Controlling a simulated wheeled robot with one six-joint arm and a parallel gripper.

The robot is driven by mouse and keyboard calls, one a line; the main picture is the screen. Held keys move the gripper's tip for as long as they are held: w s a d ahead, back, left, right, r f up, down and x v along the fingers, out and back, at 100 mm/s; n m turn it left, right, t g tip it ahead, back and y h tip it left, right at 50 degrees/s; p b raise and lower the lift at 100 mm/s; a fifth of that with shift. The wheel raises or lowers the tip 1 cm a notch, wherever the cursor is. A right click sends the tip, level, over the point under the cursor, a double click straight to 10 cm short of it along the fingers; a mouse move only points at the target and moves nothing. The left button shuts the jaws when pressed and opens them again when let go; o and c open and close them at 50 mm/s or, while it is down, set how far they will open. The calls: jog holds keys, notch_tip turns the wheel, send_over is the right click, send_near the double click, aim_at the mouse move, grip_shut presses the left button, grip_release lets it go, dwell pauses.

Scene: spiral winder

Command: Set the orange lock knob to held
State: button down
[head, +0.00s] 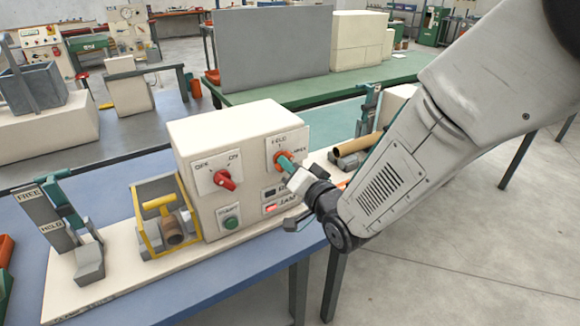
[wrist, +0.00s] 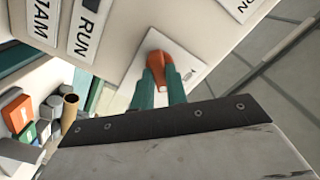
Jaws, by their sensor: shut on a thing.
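The orange lock knob (head: 282,158) sits on a white plate on the front of the cream control box (head: 203,161). The plate has the word HELD above the knob and another label at its right, too small to read surely. My gripper (head: 289,164) reaches the knob from the right. In the wrist view, the two teal fingers of my gripper (wrist: 158,88) are closed around the sides of the orange knob (wrist: 159,62). The fingers hide part of the knob, so I cannot tell which label it points to.
A red OFF/ON knob (head: 225,180), a green START button (head: 231,222) and a lit red JAM lamp (head: 271,208) are on the same box. A yellow guard frame (head: 151,243) and a FREE/HOLD lever stand (head: 57,225) are to the left. Open floor lies at right.

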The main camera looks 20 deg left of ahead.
jog(key=shift+n, duration=4.4)
jog(key=c, duration=1.4)
grip_release()
jog(key=shift+s+d, duration=0.1)
jog(key=v, duration=0.7)
jog(key=shift+s+d, duration=0.15)
jog(key=shift+s, duration=0.05)
